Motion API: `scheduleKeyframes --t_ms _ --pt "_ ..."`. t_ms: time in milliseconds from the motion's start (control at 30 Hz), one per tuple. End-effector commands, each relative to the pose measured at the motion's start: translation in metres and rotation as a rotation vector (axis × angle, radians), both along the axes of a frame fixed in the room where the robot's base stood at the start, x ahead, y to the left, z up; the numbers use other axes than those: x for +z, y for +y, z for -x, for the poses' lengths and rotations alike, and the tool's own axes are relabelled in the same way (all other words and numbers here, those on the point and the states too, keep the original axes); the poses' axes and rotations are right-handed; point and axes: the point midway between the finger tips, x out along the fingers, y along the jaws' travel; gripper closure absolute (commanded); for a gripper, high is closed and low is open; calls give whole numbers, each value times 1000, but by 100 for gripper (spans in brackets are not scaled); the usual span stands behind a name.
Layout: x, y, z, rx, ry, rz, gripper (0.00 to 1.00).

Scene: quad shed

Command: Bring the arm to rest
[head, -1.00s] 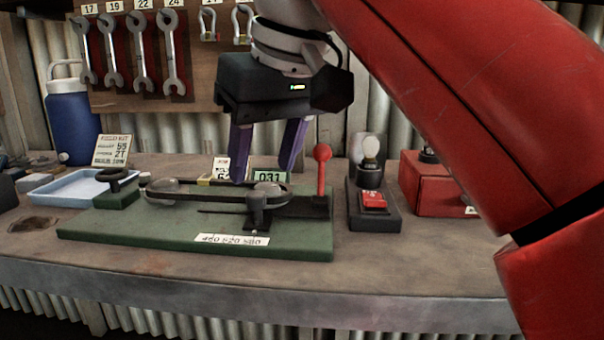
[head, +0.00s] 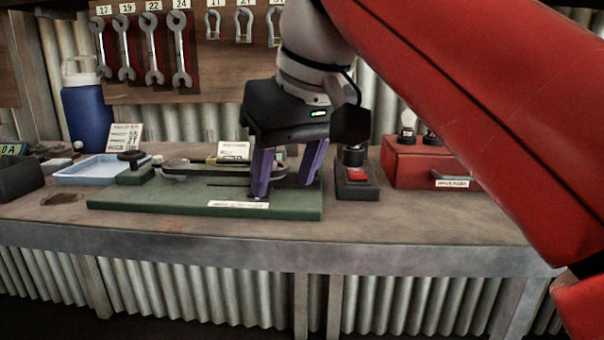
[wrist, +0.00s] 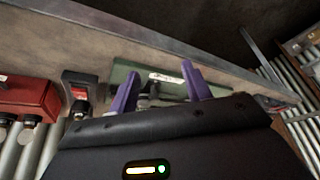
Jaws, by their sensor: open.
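My gripper (head: 289,172) is open, with two purple fingers pointing down and nothing seen between them. In the head view it hangs in front of the green board (head: 140,203) and hides part of the fittings on it. In the wrist view the fingers (wrist: 160,90) show with the green board (wrist: 122,75) beyond them. I cannot tell the exact gap between fingertips and board, but no contact is seen. My red arm crosses the right side of the head view.
The workbench (head: 400,235) holds a pale blue tray (head: 75,175), a black switch box with a red button (head: 357,174) and a red box (head: 415,165). A blue jug (head: 87,118) stands at the back left. Wrenches (head: 153,55) hang on the wall board. Space before the bench looks free.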

Motion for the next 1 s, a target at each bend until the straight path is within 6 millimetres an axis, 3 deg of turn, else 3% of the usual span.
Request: scheduleKeyframes --t_ms 167,333,467,600,800,900,1000 --pt "-26 -25 -2 -76 -4 -9 51" --pt "-66 -57 0 -175 -14 -19 51" --pt "-117 -92 10 -288 -30 -26 51" --pt "-184 -127 30 -415 -51 -28 51" --pt "-265 -160 63 -551 -78 -22 51" --pt "-290 -168 73 -590 -84 -19 51" --pt "-301 -171 78 -607 -88 -18 51"
